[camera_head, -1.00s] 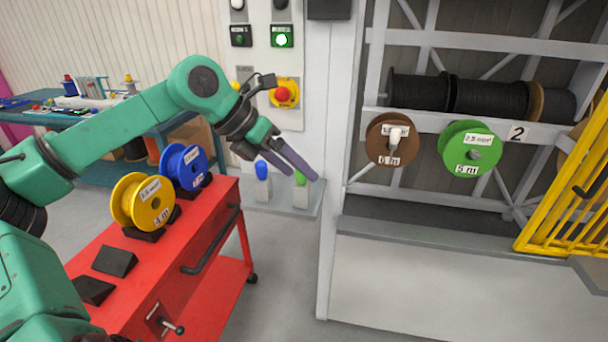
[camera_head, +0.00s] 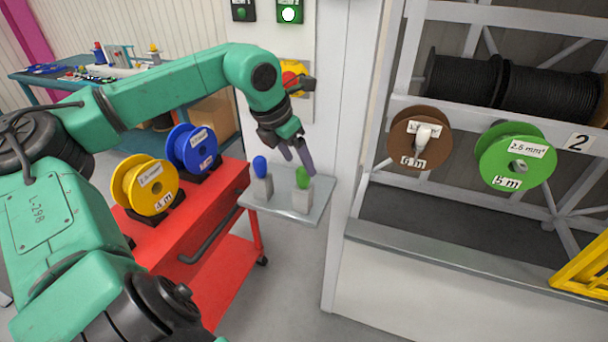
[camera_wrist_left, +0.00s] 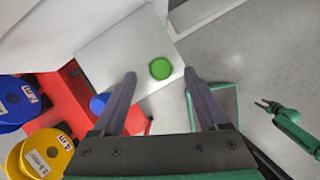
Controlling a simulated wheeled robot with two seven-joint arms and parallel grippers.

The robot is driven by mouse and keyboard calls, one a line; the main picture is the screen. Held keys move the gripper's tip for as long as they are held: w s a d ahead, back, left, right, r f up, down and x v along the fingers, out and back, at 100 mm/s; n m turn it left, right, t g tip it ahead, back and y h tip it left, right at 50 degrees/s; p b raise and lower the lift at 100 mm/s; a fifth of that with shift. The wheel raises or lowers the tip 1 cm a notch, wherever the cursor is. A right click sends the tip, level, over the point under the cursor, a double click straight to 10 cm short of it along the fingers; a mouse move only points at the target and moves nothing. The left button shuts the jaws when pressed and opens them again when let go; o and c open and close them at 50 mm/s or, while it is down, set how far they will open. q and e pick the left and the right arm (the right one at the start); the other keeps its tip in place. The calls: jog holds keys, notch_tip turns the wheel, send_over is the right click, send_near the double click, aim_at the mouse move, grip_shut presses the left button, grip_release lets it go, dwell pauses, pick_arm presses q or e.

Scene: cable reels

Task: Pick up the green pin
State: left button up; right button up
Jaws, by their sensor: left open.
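The green pin (camera_head: 302,176) stands upright in a grey block on a small grey shelf (camera_head: 318,207) fixed to the white post. The blue pin (camera_head: 260,166) stands in its own block to the left of it. My left gripper (camera_head: 298,163) is open and empty, close above the green pin in the head view. In the left wrist view the green pin (camera_wrist_left: 160,69) shows as a round top, ahead of and between the two open fingers (camera_wrist_left: 159,84). The blue pin (camera_wrist_left: 99,103) shows beside the left finger.
A red cart (camera_head: 221,202) with a yellow reel (camera_head: 150,187) and a blue reel (camera_head: 192,149) stands left of the shelf. A rack on the right holds a brown reel (camera_head: 410,153) and a green reel (camera_head: 530,160). A yellow grating (camera_head: 583,270) stands at far right.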

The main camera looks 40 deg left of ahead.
aim_at(300, 170)
pick_arm(q)
jog(key=x, duration=0.1)
jog(key=p+x, duration=0.1)
jog(key=x, duration=0.2)
jog(key=shift+s+f, duration=0.2)
jog(key=shift+s, duration=0.05)
jog(key=shift+w+f, duration=0.15)
jog(key=shift+f, duration=0.3)
jog(key=shift+w, duration=0.1)
jog(key=shift+c, duration=0.4)
pick_arm(e)
jog(key=shift+w+r, duration=0.9)
jog(key=shift+w, duration=0.1)
pick_arm(q)
grip_shut()
pick_arm(e)
jog(key=shift+s, duration=0.15)
pick_arm(q)
jog(key=shift+r, duration=0.1)
notch_tip(300, 170, up, 20)
pick_arm(e)
jog(key=shift+a+f, duration=0.1)
jog(key=shift+f, duration=0.15)
